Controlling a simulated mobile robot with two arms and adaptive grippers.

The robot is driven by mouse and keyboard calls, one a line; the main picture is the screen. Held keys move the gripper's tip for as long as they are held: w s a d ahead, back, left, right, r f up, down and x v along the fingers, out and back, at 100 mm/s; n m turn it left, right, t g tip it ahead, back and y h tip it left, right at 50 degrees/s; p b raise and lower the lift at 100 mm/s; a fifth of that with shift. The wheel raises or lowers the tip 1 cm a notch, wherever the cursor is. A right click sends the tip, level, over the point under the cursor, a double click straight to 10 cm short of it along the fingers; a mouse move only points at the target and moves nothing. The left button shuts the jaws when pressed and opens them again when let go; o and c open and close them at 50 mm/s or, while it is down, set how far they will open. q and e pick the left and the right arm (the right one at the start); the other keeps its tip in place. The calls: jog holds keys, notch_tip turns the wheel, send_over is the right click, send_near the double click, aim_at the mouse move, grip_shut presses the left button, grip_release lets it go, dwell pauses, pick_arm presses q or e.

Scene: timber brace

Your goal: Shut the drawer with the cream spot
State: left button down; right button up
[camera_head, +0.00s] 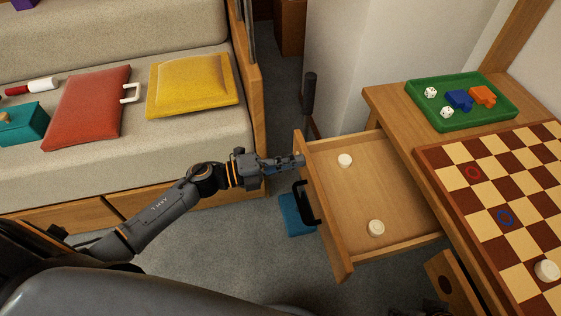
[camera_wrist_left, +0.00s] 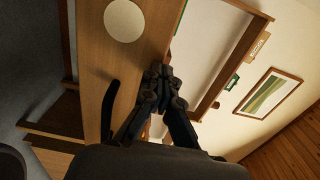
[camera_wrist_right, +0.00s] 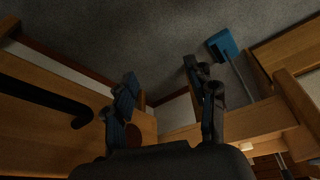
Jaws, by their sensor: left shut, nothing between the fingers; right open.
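The open drawer (camera_head: 345,245) juts out from the desk with its black handle (camera_head: 307,203) on the front. The cream spot (camera_wrist_left: 124,20) shows on a wooden drawer front (camera_wrist_left: 140,75) in the left wrist view, with a black handle (camera_wrist_left: 108,108) below it. In the head view that front's outer face is mostly turned away. Two cream round pieces lie inside the drawer. My left gripper (camera_head: 301,160) is shut and empty, its tip at the far end of the drawer front; contact is unclear. My right gripper (camera_wrist_right: 167,95) is open and empty.
A drawer front with a brown spot (camera_head: 445,284) shows low under the desk. A checkerboard (camera_head: 490,190) and a green tray (camera_head: 462,117) with dice and blocks sit on the desk. A blue dustpan (camera_head: 292,215) lies on the floor. A sofa (camera_head: 190,115) stands at left.

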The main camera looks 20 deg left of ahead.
pick_arm(q)
jog(key=x, duration=0.7)
jog(key=shift+w+d+r, duration=0.15)
jog(key=shift+w+d, duration=0.05)
send_over(365, 162)
jog(key=v, duration=0.5)
jog(key=shift+w+d, duration=0.1)
jog(key=x, duration=0.2)
jog(key=b+x, duration=0.1)
jog(key=x, duration=0.2)
jog(key=shift+f, duration=0.2)
jog(key=shift+w+d+r, duration=0.1)
jog(key=shift+w+r, duration=0.1)
jog(key=shift+r, duration=0.15)
pick_arm(e)
jog(key=shift+s+a+f, duration=0.1)
jog(key=shift+a+f, duration=0.05)
jog(key=shift+f, duration=0.35)
